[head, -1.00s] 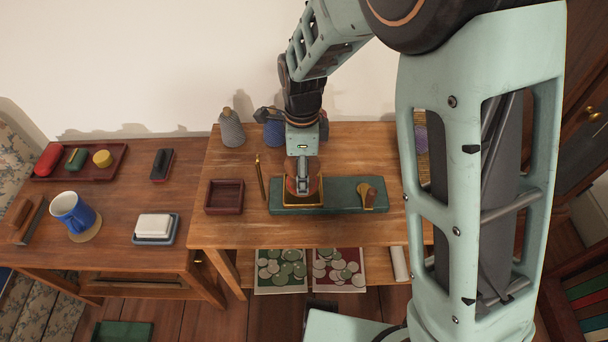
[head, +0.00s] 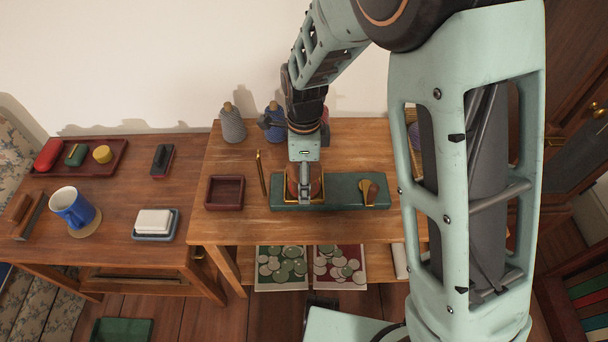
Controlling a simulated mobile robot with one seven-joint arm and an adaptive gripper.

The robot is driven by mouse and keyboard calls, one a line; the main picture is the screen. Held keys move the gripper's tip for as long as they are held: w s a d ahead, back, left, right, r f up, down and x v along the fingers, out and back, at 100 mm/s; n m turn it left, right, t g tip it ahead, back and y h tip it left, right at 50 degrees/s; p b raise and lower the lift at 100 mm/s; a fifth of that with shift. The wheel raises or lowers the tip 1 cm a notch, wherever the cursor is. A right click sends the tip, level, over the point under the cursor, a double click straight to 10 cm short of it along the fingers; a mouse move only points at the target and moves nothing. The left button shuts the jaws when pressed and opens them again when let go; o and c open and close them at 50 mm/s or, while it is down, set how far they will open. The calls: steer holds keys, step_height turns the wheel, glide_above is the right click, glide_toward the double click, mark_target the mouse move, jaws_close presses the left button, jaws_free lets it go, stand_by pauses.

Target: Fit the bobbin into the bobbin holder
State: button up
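A long green base (head: 345,190) lies on the wooden table and carries brass fittings. I take the brass-edged place at its left half, under my gripper, to be the bobbin holder (head: 278,191); most of it is hidden. My gripper (head: 304,194) points down over it. A reddish-brown round thing, which looks like the bobbin (head: 317,186), shows on both sides of the fingers and appears gripped. Whether it touches the holder or sits in it I cannot tell. A small wooden piece (head: 369,190) stands in a brass fitting at the base's right end.
A dark red tray (head: 224,193) and an upright brass rod (head: 261,172) stand left of the base. Thread cones, one grey (head: 232,124) and one blue (head: 273,123), stand behind. The table's front strip is clear. A lower shelf holds boxes of round pieces (head: 283,265).

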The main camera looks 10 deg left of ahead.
step_height(320, 180, up, 12)
steer(key=p, duration=0.3)
steer(key=shift+r, duration=0.2)
stand_by(0.3)
